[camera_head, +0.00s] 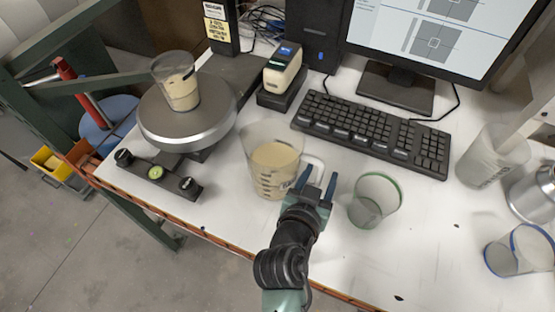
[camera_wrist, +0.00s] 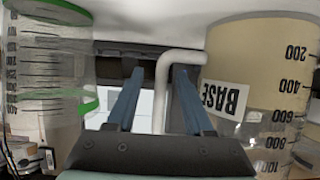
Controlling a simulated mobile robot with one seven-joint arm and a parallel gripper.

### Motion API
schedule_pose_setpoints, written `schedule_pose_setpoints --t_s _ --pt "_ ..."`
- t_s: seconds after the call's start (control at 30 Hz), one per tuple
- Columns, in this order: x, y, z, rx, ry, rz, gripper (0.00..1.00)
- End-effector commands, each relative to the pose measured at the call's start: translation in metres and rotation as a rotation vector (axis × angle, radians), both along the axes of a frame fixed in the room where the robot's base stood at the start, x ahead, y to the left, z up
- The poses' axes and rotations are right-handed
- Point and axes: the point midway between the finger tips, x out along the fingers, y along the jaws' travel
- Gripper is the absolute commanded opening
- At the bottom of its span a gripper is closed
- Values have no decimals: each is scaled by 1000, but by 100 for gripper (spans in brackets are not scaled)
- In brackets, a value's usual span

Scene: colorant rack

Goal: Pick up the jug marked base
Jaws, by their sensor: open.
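The jug marked base is a clear graduated jug (camera_head: 272,168) partly filled with a beige liquid, upright on the white bench. In the wrist view the jug (camera_wrist: 262,62) is at the right, upside down, with its BASE label showing. Its white handle (camera_wrist: 183,57) reaches toward the middle and runs down between the blue fingers. My gripper (camera_head: 319,177) is open at the jug's right side, by the handle. In the wrist view the gripper (camera_wrist: 160,72) has a gap around the handle bar; I cannot tell if a finger touches it.
A green-rimmed clear cup (camera_head: 375,200) stands close to the right of my gripper. A round scale (camera_head: 188,125) with a beige-filled cup (camera_head: 178,82) is at left. A keyboard (camera_head: 370,132) lies behind. More containers (camera_head: 492,157) stand at far right. The bench's front edge is near.

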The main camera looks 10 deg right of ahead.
Motion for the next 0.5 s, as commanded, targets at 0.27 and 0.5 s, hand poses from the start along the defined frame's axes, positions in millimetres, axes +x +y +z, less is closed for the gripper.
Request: schedule_pose_setpoints --t_s 0.27,0.5 --pt "18 -11 -9 0 1 1 52" --pt "18 -11 -9 0 1 1 46"
